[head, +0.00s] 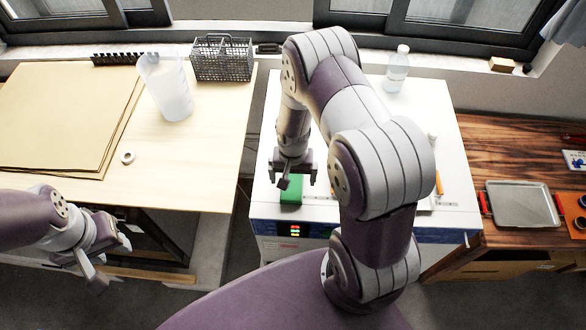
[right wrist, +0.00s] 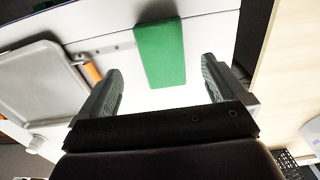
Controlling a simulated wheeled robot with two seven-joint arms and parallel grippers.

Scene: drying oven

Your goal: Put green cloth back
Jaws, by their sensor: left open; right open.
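The green cloth (head: 291,193) lies flat on the front left part of the white oven top (head: 266,160). In the right wrist view the green cloth (right wrist: 161,54) is a folded rectangle just beyond the fingertips. My right gripper (head: 296,180) is open and empty, above the cloth and pointing down. In the right wrist view the fingers of my right gripper (right wrist: 160,82) are spread on either side of the cloth's near end, not touching it. My left gripper (head: 112,262) is open and empty, low in front of the left table.
A metal tray (head: 522,204) with red handles lies on the wooden table at right. A clear bottle (head: 397,68) stands at the back of the oven top. A translucent jug (head: 167,88), wire basket (head: 222,58) and tape roll (head: 127,157) are on the left table.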

